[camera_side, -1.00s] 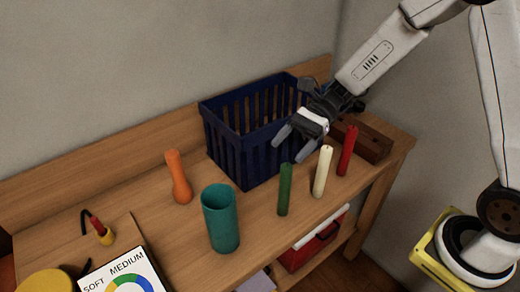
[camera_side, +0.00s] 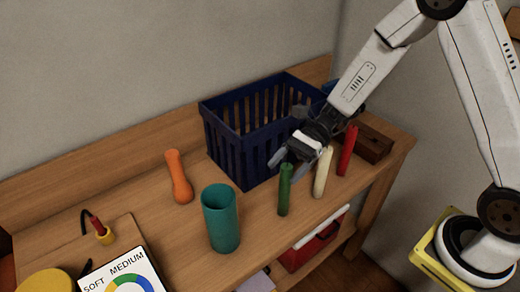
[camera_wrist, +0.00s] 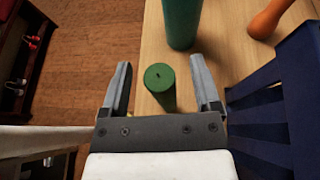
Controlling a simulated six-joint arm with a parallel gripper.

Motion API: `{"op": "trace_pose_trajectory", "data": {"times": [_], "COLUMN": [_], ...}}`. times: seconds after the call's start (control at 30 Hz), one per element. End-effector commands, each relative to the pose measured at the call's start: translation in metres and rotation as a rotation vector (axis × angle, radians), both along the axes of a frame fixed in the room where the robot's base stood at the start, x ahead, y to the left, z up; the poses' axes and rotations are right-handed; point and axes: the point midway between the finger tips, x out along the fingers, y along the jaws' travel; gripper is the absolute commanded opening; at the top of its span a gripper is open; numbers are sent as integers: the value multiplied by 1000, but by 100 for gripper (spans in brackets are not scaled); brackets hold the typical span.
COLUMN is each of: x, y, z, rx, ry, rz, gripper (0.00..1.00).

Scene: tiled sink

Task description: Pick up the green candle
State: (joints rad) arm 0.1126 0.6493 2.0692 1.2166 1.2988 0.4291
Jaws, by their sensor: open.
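The green candle (camera_side: 284,190) stands upright on the wooden bench, left of a cream candle (camera_side: 322,173) and a red candle (camera_side: 347,151). In the wrist view the green candle (camera_wrist: 160,86) shows from above, with its top between my two fingers. My gripper (camera_side: 291,157) is open just above and behind the green candle's top in the side view. In the wrist view the fingers of my gripper (camera_wrist: 163,88) are spread on either side of the candle, with a gap on each side. Nothing is held.
A dark blue slatted basket (camera_side: 228,147) stands close behind the gripper. A teal cup (camera_side: 221,220) and an orange object (camera_side: 178,177) stand to the left. A brown wooden block (camera_side: 368,141) lies at the right. The bench's front edge is near the candles.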

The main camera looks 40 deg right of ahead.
Motion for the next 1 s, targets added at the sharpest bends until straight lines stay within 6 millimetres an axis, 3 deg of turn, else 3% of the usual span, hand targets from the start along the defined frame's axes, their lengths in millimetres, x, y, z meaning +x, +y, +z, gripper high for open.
{"op": "trace_pose_trajectory", "data": {"times": [0.2,0.73,0.77,1.0], "x": [-2,-2,-2,-2], "y": [18,19,19,19], "z": [-7,-7,-7,-7], "rx": [-2,-2,-2,-2], "ry": [1,1,1,1], "rz": [1,1,1,1], "gripper": [80,80,74,0]}}
